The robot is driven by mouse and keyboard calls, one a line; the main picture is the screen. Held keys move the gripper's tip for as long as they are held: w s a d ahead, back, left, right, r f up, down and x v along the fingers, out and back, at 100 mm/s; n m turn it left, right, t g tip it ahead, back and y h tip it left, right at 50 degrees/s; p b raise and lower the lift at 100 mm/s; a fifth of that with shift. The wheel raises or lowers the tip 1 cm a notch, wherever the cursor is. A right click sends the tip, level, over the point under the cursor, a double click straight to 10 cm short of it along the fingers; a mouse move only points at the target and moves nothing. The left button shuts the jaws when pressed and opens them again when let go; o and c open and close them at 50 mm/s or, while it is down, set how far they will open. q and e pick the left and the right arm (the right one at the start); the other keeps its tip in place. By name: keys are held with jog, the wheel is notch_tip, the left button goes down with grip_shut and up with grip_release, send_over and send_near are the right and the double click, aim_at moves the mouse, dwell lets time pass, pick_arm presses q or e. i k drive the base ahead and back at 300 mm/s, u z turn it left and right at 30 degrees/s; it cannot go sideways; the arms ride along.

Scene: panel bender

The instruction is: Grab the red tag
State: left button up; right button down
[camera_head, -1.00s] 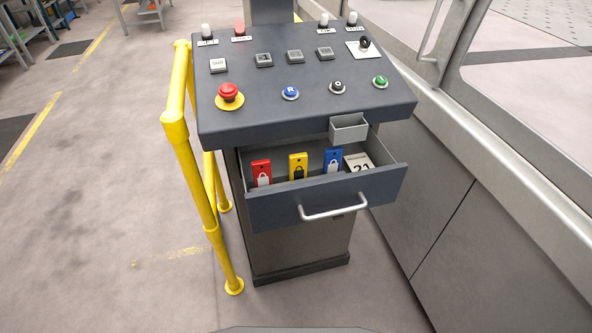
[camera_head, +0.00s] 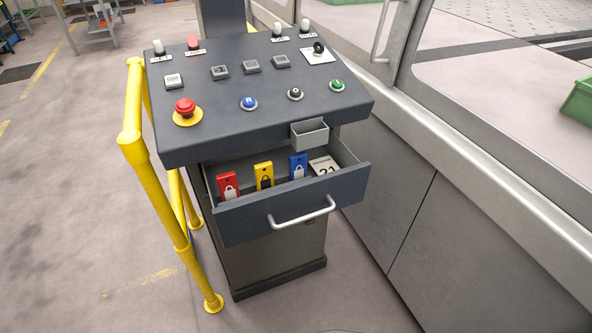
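The red tag (camera_head: 228,185) stands upright at the left end of the open drawer (camera_head: 262,218) in the grey control console. It carries a pale padlock shape, and its lower part is hidden behind the drawer front. A yellow tag (camera_head: 264,172) and a blue tag (camera_head: 298,163) stand to its right in the same drawer. Neither of my grippers shows in the head view.
The console top (camera_head: 225,107) with buttons and a red emergency stop (camera_head: 185,107) overhangs the drawer's back. A small grey box (camera_head: 310,134) hangs at its front edge. A yellow rail (camera_head: 165,205) stands left, a machine wall (camera_head: 440,215) right. Floor in front is clear.

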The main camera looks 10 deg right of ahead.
aim_at(228, 185)
jog(key=u, duration=0.15)
jog(key=k, duration=0.45)
jog(key=z, duration=1.15)
jog(key=i, duration=1.75)
jog(key=u, duration=2.25)
